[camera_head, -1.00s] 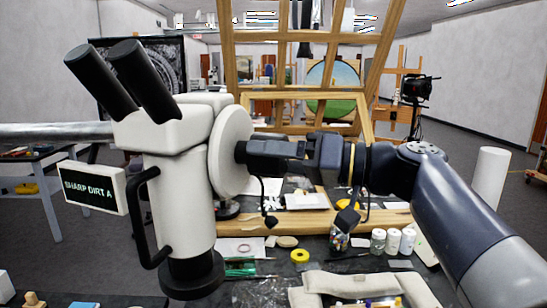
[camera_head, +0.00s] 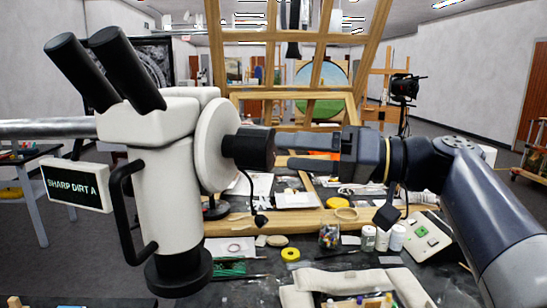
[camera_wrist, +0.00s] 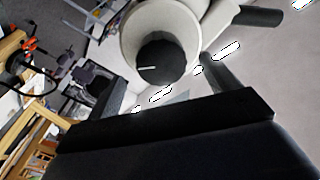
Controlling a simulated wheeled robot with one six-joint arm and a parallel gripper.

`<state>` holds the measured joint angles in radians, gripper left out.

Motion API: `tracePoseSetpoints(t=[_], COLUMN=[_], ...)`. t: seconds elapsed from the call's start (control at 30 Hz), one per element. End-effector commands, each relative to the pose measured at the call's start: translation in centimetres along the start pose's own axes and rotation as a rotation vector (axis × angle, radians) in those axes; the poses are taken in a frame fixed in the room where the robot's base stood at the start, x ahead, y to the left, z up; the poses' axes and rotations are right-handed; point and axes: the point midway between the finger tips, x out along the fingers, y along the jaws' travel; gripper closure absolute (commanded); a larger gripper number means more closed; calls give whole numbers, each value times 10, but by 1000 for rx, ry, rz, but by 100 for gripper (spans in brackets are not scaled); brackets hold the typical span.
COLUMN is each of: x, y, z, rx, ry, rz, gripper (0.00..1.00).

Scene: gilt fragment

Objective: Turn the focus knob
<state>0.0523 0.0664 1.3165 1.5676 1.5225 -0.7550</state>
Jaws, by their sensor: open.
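The black focus knob (camera_head: 250,148) sticks out from the round white plate on the right side of the white microscope (camera_head: 172,190). In the wrist view the knob (camera_wrist: 162,62) shows its round face with a short white mark lying nearly level, left of centre. My gripper (camera_head: 285,152) is open and empty, to the right of the knob, with its fingers pointing at it. In the wrist view the knob is seen beyond the gap between the two fingers (camera_wrist: 162,75). The upper finger partly overlaps the knob's edge in the head view, so the exact gap is hard to tell.
A small sign (camera_head: 76,187) reading "SHARP DIRT A" hangs left of the microscope. Below lies a cluttered dark table with a yellow tape roll (camera_head: 290,254), white jars (camera_head: 383,238) and a padded cushion (camera_head: 355,284). A wooden easel (camera_head: 345,60) stands behind.

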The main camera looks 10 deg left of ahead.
Motion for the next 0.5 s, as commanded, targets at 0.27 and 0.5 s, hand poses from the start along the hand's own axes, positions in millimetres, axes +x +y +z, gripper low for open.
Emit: tracePoseSetpoints(t=[0.27, 0.5], x=[-38, -47], y=[1, 0], z=[0, 0], rx=[-1, 0], ry=[3, 0], rz=[2, 0], gripper=[17, 17])
